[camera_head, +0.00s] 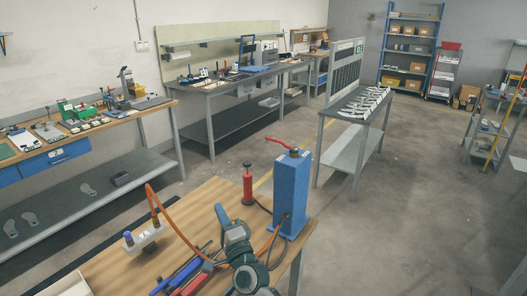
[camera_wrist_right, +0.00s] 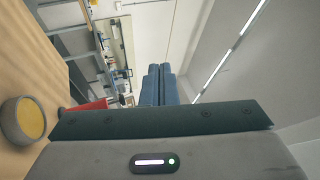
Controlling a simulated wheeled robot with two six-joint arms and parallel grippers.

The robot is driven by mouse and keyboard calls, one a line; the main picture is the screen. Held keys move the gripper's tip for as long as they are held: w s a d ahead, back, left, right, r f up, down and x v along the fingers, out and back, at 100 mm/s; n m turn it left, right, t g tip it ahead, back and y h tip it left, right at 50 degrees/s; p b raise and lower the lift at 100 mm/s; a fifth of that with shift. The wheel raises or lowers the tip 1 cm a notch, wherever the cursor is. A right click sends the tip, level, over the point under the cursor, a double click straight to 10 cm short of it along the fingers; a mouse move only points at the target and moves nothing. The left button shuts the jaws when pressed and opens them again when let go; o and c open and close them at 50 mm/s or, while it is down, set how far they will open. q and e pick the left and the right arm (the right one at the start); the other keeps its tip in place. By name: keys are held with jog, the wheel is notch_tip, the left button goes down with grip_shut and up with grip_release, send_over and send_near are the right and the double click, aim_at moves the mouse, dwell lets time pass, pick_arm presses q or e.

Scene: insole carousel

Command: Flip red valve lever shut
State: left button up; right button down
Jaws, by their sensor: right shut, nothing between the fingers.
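A red lever (camera_head: 281,143) sits on top of an upright blue box (camera_head: 289,195) at the right end of the wooden table. Its free end is raised and points left. My right gripper (camera_head: 219,209) is left of the blue box and lower than the lever, apart from it. In the right wrist view its blue-grey fingers (camera_wrist_right: 160,70) are together with nothing between them. I cannot make out the lever in that view. My left gripper is not in view.
A red cylinder (camera_head: 247,184) stands behind my gripper. An orange hose (camera_head: 178,226) arches over the table (camera_head: 110,267) from a white block (camera_head: 146,238). Blue and red tools (camera_head: 187,272) lie in front. Workbenches (camera_head: 225,82) stand along the wall; open floor (camera_head: 400,200) lies right.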

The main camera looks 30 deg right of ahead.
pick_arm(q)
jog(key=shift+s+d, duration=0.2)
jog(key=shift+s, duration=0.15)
pick_arm(e)
jog(key=w+d+r+m+g+h, duration=0.2)
jog(key=d+m+g+h, duration=0.1)
jog(key=m, duration=0.7)
jog(key=w+d+r+m+g+h, duration=0.2)
jog(key=d+m+g+h, duration=0.1)
jog(key=m+g+h, duration=0.3)
jog(key=w+d+r+m+g+h, duration=0.2)
jog(key=m+h, duration=0.6)
jog(key=m, duration=0.6)
jog(key=d+r+g, duration=0.1)
jog(key=g, duration=0.1)
jog(key=shift+w+d+m+g, duration=0.2)
jog(key=shift+d+m+g, duration=0.05)
jog(key=shift+m+g, duration=0.15)
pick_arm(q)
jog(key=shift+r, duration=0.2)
